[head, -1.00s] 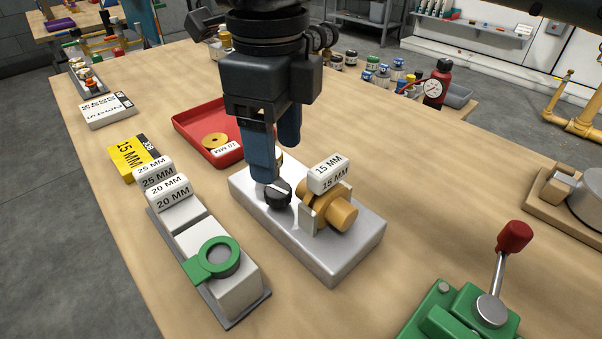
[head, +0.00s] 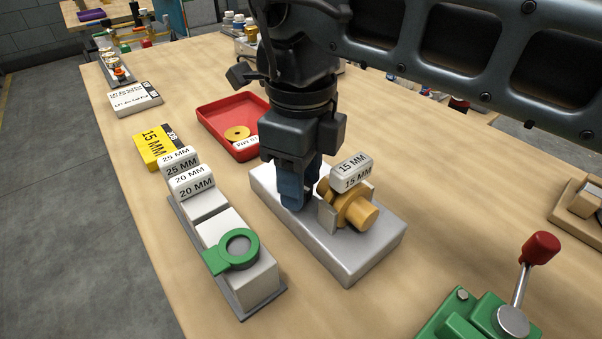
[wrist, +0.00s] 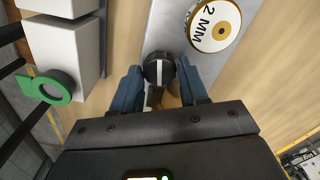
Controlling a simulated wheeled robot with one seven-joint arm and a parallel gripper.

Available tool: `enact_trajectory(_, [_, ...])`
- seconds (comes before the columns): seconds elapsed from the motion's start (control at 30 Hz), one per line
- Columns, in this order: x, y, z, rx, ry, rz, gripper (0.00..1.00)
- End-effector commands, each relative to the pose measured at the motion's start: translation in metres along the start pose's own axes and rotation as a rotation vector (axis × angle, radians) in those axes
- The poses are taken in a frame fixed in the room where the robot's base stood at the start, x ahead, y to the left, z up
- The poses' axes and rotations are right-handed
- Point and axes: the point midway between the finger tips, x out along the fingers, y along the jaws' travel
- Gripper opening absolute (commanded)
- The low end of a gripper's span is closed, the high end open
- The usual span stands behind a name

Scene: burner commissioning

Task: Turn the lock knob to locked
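The lock knob (wrist: 158,70) is dark and round with a white line, on a pale metal block (head: 368,258). In the wrist view the line runs roughly up and down the picture, along the block. My gripper (wrist: 159,66) has its blue fingers on either side of the knob, with narrow gaps seeming to show. In the head view my gripper (head: 291,207) is low over the block and hides the knob. A brass fitting (head: 361,214) in a bracket sits on the block, right of my gripper, with a white 15 MM tag (head: 352,173) above it.
A green ring (head: 238,250) lies on a white stand to the left. A red tray (head: 229,112) is behind, and a green fixture with a red-knobbed lever (head: 540,248) stands front right.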

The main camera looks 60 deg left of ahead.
Motion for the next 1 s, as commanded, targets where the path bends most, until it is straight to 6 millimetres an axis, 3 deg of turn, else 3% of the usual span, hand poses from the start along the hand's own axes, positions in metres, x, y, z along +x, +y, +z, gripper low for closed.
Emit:
enact_trajectory(0.37, [-0.0003, 0.0, 0.0001, 0.0, 0.0, 0.0, 0.07])
enact_trajectory(0.8, [0.0001, 0.0003, 0.0001, 0.238, 0.0, -0.001, 0.07])
enact_trajectory(1.0, [-0.0003, 0.0007, 0.0004, 0.269, -0.001, 0.001, 0.07])
